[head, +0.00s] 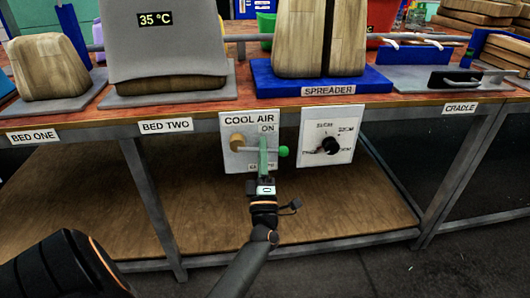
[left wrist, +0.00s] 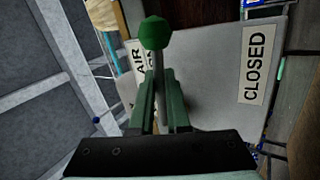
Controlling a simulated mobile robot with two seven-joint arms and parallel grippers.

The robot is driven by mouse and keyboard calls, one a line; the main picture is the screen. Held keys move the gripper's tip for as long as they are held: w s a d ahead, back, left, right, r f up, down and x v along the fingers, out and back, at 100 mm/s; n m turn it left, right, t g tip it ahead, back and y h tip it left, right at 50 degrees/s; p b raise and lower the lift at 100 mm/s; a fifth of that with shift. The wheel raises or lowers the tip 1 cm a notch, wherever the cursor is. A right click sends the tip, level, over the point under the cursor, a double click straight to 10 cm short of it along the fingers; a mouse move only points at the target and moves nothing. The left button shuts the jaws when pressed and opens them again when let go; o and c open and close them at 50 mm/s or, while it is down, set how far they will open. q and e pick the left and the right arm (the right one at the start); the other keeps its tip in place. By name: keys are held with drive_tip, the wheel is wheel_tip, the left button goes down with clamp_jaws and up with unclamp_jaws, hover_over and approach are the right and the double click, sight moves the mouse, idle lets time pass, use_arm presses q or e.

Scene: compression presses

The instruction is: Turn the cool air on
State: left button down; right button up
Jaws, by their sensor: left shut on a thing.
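The cool air panel (head: 240,161) is a light plate hung on the front of the bench, labelled COOL AIR, with ON near its top. A partly hidden label at its bottom reads CLOSED in the left wrist view (left wrist: 256,65). A tan round hub (head: 237,142) carries a lever that points right and slightly down, ending in a green knob (head: 283,152). My left gripper (head: 263,148) has its green fingers shut on the grey lever rod (left wrist: 158,62), just short of the knob (left wrist: 155,33). My right gripper is not in view.
A dial panel (head: 313,148) with a black knob hangs close to the right. Above are the bench's front edge (head: 385,110), the blue SPREADER base (head: 365,80) and the BED TWO press (head: 165,50). A wooden lower shelf (head: 330,215) lies below; the space above it looks clear.

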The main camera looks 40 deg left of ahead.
use_arm(q)
drive_tip(key=shift+r+n+g+y, duration=0.25)
drive_tip(key=shift+n+g+y, duration=0.2)
drive_tip(key=shift+n, duration=0.35)
drive_tip(key=shift+r+n+g+y, duration=0.3)
drive_tip(key=shift+n+y, duration=0.25)
drive_tip(key=shift+n, duration=0.25)
drive_tip(key=c, duration=1.2)
unclamp_jaws()
drive_tip(key=shift+o, duration=0.2)
drive_tip(key=shift+f, duration=0.1)
